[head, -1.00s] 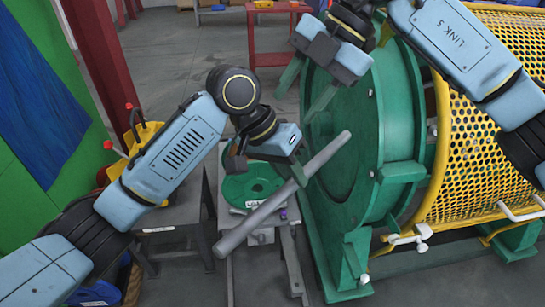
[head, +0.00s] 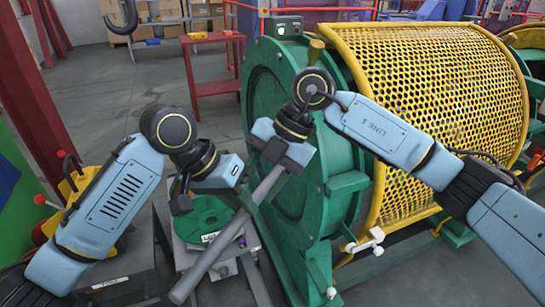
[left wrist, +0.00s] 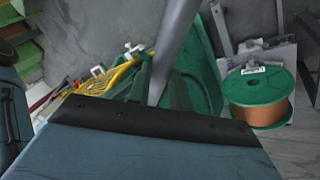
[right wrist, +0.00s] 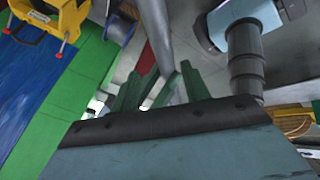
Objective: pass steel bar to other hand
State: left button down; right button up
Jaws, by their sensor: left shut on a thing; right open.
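The steel bar (head: 215,248) is a long grey rod, held tilted, its lower end toward the bottom of the head view. My left gripper (head: 247,200) is shut on it in its upper part; the bar also shows in the left wrist view (left wrist: 174,45). My right gripper (head: 282,165) is open at the bar's upper end. In the right wrist view the bar (right wrist: 157,35) runs down toward the gap between the open green fingers (right wrist: 160,90). Whether they touch it I cannot tell.
A green drum machine (head: 340,190) with a yellow mesh guard (head: 430,100) stands close on the right. A green spool (head: 207,212) sits on a grey stand below the bar; its copper winding (left wrist: 257,113) shows in the left wrist view. A red table (head: 212,88) stands behind.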

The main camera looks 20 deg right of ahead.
pick_arm(q)
jog(key=shift+r, duration=0.1)
pick_arm(e)
jog(key=shift+x, duration=1.15)
pick_arm(q)
jog(key=shift+d, duration=0.1)
pick_arm(e)
jog(key=shift+a, duration=0.1)
grip_shut()
pick_arm(q)
jog(key=c, duration=1.7)
grip_release()
jog(key=shift+s+d, duration=0.1)
jog(key=shift+s, duration=0.05)
pick_arm(e)
jog(key=shift+r, duration=0.2)
pick_arm(q)
jog(key=o, duration=0.5)
jog(key=shift+a, duration=0.2)
pick_arm(e)
jog(key=shift+f, duration=0.1)
